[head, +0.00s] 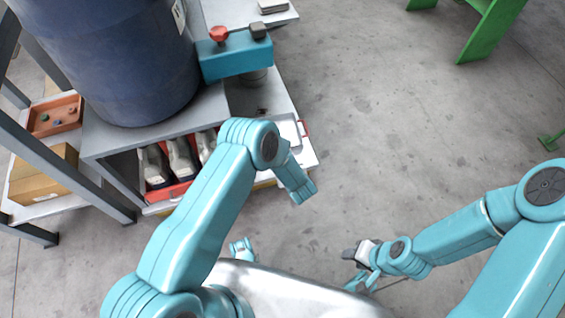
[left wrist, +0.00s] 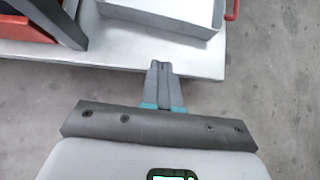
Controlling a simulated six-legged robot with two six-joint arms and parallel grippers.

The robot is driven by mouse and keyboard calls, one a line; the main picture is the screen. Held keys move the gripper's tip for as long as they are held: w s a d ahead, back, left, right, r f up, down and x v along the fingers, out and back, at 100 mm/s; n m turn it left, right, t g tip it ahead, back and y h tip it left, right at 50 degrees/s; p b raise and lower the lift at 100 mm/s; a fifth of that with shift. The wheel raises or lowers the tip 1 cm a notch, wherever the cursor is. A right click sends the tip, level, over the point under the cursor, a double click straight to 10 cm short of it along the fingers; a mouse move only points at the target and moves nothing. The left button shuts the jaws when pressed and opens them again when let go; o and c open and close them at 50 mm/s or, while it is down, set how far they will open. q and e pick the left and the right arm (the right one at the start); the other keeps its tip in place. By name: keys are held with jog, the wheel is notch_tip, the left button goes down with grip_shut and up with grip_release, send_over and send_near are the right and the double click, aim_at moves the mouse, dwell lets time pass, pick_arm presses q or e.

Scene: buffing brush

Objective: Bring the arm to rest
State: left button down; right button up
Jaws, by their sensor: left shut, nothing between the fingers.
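My left arm comes in from the left of the head view, bends at a raised elbow, and its forearm points down toward the floor beside the low cart. Its fingers cannot be made out in the head view. In the left wrist view my left gripper (left wrist: 160,70) has its two grey fingers together with nothing between them. The fingertips overlap the front edge of a pale shelf in the picture; I cannot tell the gap. My right gripper (head: 354,253) is small and dark at the lower middle of the head view; its jaw opening is unclear.
A large blue drum (head: 115,60) stands on a grey bench (head: 110,138) at left. A teal machine (head: 236,60) with red and dark knobs is beside it. A white tray (left wrist: 165,12) lies on the shelf. Green stands (head: 490,28) are far right; the middle floor is clear.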

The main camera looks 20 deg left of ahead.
pick_arm(q)
jog(key=shift+s+d+r, duration=0.2)
jog(key=shift+s+r, duration=0.1)
jog(key=shift+r, duration=0.05)
pick_arm(e)
jog(key=shift+r, duration=0.15)
jog(key=shift+w, duration=0.1)
